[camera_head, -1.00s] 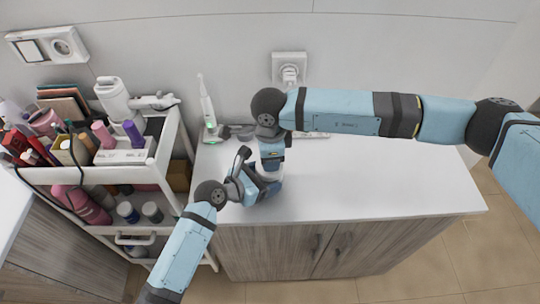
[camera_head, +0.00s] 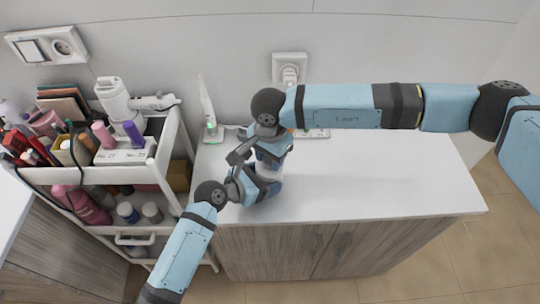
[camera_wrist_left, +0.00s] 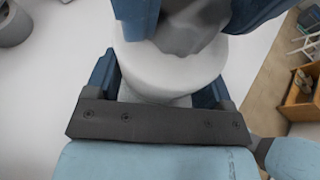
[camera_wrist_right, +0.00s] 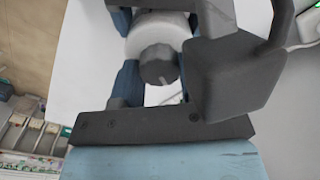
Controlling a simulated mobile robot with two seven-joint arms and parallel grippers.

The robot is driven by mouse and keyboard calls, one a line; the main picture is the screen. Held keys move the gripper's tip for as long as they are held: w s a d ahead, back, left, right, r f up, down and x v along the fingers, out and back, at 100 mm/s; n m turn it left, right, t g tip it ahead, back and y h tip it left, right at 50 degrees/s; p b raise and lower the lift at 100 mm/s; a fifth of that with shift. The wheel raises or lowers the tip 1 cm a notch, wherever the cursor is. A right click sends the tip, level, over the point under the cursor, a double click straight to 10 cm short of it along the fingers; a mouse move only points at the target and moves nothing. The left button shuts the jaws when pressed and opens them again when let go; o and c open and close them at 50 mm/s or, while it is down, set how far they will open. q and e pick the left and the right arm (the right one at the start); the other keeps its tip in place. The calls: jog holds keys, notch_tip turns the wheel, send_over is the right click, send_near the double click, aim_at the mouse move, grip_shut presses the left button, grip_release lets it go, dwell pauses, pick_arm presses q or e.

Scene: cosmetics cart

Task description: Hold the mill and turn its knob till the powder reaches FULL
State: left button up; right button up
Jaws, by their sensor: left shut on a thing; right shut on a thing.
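The mill (camera_wrist_left: 170,75) has a white round body and a dark grey knob (camera_wrist_right: 158,65). In the head view only a small white part of the mill (camera_head: 268,171) shows between my grippers over the counter. My left gripper (camera_head: 258,184) is shut on the white body, with blue fingers on both sides of it in the left wrist view. My right gripper (camera_head: 271,156) is above it, shut on the knob, which sits between its blue fingers in the right wrist view. I cannot see the powder or a FULL mark.
The white counter (camera_head: 380,180) is clear to the right. A toothbrush on a green-lit stand (camera_head: 210,115) and a power strip (camera_head: 312,133) are at the back. A loaded cosmetics cart (camera_head: 100,178) stands left. A wall socket (camera_head: 290,68) holds a plug.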

jog(key=shift+n, duration=0.6)
jog(key=o, duration=0.9)
jog(key=shift+o, duration=0.2)
notch_tip(320, 180, up, 12)
